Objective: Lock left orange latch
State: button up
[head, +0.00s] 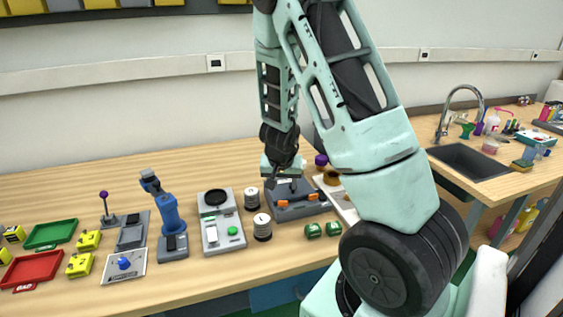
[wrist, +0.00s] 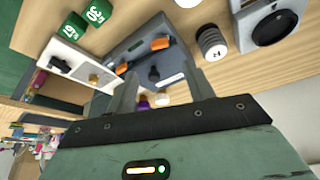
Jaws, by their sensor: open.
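A grey latch box (head: 300,212) stands on the wooden table, with a left orange latch (head: 282,204) and a right orange latch (head: 313,197) on its front. In the wrist view, turned about, the left orange latch (wrist: 160,43) is nearer the white-topped cylinder and the right orange latch (wrist: 121,69) is farther off. A black handle (wrist: 154,74) sits on the box between them. My gripper (head: 283,181) is over the rear of the box, pointing down. In the wrist view its two fingers (wrist: 163,76) are apart, with nothing held between them.
Two black-and-white cylinders (head: 262,226) stand just left of the box. Green dice-like cubes (head: 313,230) lie in front of it. A grey panel with a green button (head: 222,222) is farther left. A white panel (wrist: 75,62) with knobs adjoins the other side.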

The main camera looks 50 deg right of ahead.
jog(key=p+v, duration=0.3)
jog(key=v, duration=0.4)
jog(key=shift+w, duration=0.1)
jog(key=c, duration=0.5)
jog(key=shift+w+f+n+y, duration=0.2)
jog(key=shift+f+n+y, duration=0.05)
jog(key=shift+n+y, duration=0.05)
jog(key=shift+c, duration=1.3)
jog(key=r+n+g+y+b, duration=0.1)
jog(key=n+g+y+b, duration=0.35)
jog(key=n, duration=1.25)
send_over(287, 201)
jog(key=b, duration=0.1)
jog(key=t+h, duration=0.1)
jog(key=t, duration=0.1)
notch_tip(287, 201, down, 17)
jog(key=shift+w+r+p, duration=0.1)
jog(key=shift+r+p, duration=0.05)
jog(key=shift+p, duration=0.95)
